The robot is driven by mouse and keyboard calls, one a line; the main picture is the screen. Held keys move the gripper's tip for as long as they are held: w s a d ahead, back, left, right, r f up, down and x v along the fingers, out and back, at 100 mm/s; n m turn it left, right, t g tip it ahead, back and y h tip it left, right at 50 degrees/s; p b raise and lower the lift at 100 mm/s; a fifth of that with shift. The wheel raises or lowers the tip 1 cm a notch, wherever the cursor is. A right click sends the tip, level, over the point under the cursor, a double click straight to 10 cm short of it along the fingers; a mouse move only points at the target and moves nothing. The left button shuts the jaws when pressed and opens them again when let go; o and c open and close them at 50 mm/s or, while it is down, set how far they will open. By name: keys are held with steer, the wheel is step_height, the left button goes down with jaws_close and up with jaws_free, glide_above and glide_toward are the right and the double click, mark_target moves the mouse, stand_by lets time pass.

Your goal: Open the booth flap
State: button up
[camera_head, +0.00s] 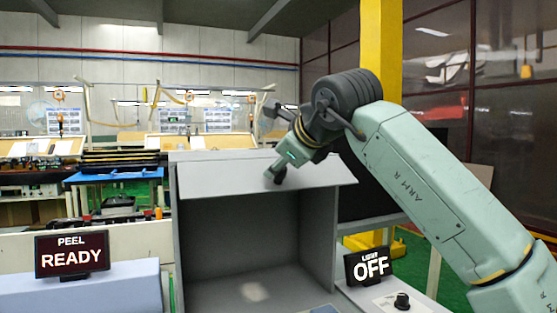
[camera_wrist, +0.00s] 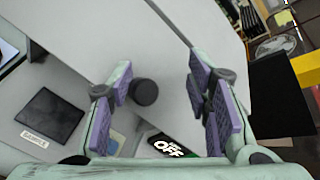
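The booth (camera_head: 187,250) is a grey box with its front opening showing. Its pale grey flap (camera_head: 225,176) is tilted up and outward above the opening. A dark round knob (camera_head: 277,176) sits on the flap near its lower edge. My gripper (camera_head: 288,155) is over the flap, just above the knob. In the wrist view my gripper (camera_wrist: 160,74) is open, with purple pads apart. The knob (camera_wrist: 144,92) shows near the left finger and is not gripped; whether it touches that finger I cannot tell. The flap (camera_wrist: 120,35) fills the top of that view.
A "PEEL READY" sign (camera_head: 72,254) stands left of the booth on a pale block. An "OFF" sign (camera_head: 369,266) and a black dial (camera_head: 402,301) are at the right. A dark square (camera_wrist: 50,116) labelled sample lies below the flap. Workbenches fill the background.

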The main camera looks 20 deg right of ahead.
steer(key=shift+d, duration=0.3)
